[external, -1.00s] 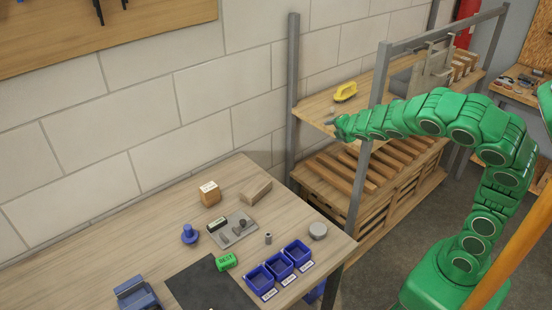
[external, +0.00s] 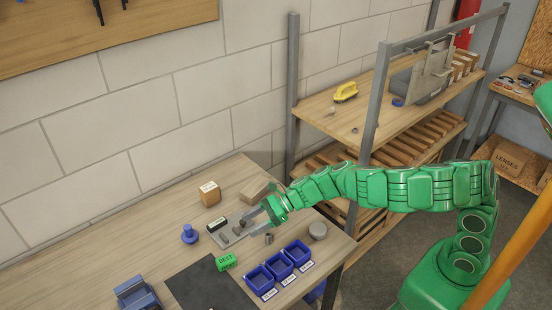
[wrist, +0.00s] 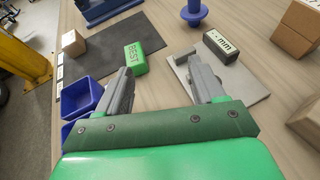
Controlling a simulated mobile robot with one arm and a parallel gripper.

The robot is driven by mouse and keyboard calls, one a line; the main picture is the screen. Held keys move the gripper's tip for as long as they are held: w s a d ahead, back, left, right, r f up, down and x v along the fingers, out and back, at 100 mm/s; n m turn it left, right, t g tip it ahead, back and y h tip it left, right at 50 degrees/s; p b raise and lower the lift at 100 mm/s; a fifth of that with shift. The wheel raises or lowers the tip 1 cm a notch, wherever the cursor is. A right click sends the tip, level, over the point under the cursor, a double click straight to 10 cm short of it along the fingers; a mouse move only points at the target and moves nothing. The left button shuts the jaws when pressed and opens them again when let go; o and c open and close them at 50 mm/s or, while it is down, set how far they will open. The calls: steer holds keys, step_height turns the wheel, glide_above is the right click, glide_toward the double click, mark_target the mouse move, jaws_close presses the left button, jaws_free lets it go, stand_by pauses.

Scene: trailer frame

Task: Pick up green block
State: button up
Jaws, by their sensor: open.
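The green block (external: 226,262), marked "BEST", lies on the wooden table beside the dark mat. It also shows in the wrist view (wrist: 135,58), ahead of my fingers and a little left of the middle. My gripper (external: 247,220) is open and empty, over the table at the right side of the grey plate. In the wrist view, my gripper (wrist: 163,78) has its two grey fingers apart, with the block beyond them and not between them.
A grey plate (wrist: 250,82) bears a dark block marked "mm" (wrist: 220,46). Blue bins (external: 275,268) stand at the table's front right. A blue knobbed piece (external: 190,234), wooden blocks (external: 209,193) and a dark mat (external: 203,284) are nearby. A shelf (external: 375,110) stands behind right.

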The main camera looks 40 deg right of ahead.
mark_target(226, 259)
steer(key=s, duration=0.1)
steer(key=s+a+f+n+g, duration=0.2)
steer(key=shift+s+a+f+y, duration=0.2)
steer(key=shift+s+a+y, duration=0.1)
steer(key=shift+s, duration=0.1)
steer(key=shift+x, duration=5.8)
steer(key=shift+w+f, duration=0.1)
steer(key=c, duration=1.1)
